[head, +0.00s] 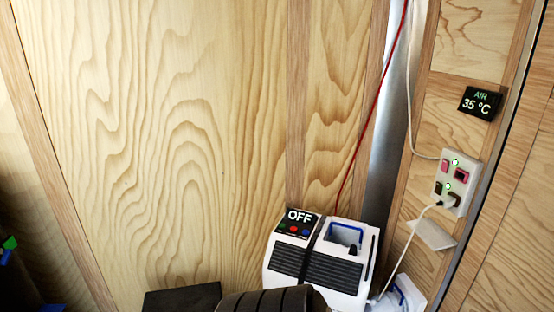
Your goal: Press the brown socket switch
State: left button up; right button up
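A pale socket panel (463,156) is fixed to the wooden wall at the right of the head view. Its upper row has a small pink-red switch (445,165) and a dark red socket (461,175). Its lower row has a small dark brownish switch (439,187) and a dark plug (454,200) with a white cable. Two small green-and-white marks show on the panel. The switches are too small to tell whether they are pressed. Neither of my grippers can be made out, and none is seen near the panel.
A white machine (347,271) with black grilles and an "OFF" display (299,216) stands below and left of the panel. A small pale shelf (432,235) juts out under the panel. A display (480,103) reads "AIR 35 °C". A red cable runs down the wall.

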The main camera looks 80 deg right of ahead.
aim_at(439, 187)
jog(key=k+z, duration=0.1)
jog(key=z, duration=3.8)
